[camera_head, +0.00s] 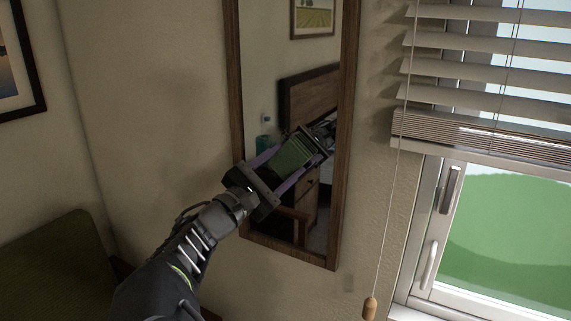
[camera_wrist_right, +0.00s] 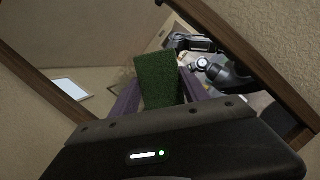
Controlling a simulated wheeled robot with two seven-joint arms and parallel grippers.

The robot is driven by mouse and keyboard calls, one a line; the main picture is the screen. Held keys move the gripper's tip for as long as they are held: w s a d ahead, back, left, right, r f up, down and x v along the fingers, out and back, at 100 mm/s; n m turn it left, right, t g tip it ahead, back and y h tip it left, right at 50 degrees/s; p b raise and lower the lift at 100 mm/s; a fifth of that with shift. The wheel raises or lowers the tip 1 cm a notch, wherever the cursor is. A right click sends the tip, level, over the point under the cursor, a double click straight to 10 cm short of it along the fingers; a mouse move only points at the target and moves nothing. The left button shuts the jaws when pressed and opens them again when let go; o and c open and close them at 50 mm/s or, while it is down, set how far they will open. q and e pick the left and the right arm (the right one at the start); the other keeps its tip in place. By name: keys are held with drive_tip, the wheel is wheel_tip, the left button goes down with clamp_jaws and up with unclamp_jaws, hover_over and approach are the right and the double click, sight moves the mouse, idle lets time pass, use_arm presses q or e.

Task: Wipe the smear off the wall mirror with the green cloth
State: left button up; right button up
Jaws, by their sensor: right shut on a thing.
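The wall mirror (camera_head: 346,120) is a tall, tilted-looking panel in a brown wooden frame in the middle of the head view. Its frame also crosses the wrist view (camera_wrist_right: 262,60). My right gripper (camera_head: 291,158) is in front of the lower half of the glass, its purple fingers shut on the green cloth (camera_head: 295,150). The cloth stands out between the fingers in the wrist view (camera_wrist_right: 158,80), at or very close to the glass; I cannot tell if it touches. I cannot make out the smear clearly. My left gripper is not in view.
A window (camera_head: 436,235) with raised-slat blinds (camera_head: 480,70) and a hanging cord with a wooden pull (camera_head: 369,308) is to the right. A green upholstered seat (camera_head: 55,265) is at lower left. The furniture inside the mirror is reflection.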

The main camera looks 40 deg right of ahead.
sight(271, 159)
drive_tip(key=shift+w+a+r+p, duration=0.1)
drive_tip(key=shift+w+p, duration=0.2)
drive_tip(key=shift+w, duration=0.25)
drive_tip(key=shift+w+a+p, duration=0.2)
drive_tip(key=shift+w+p, duration=0.05)
drive_tip(key=shift+w, duration=0.4)
drive_tip(key=shift+w+a+p, duration=0.2)
drive_tip(key=shift+w, duration=0.4)
drive_tip(key=shift+w, duration=0.1)
drive_tip(key=w+p, duration=0.1)
drive_tip(key=w+a, duration=0.1)
drive_tip(key=w, duration=0.1)
drive_tip(key=shift+w+p, duration=0.2)
drive_tip(key=shift+p, duration=0.15)
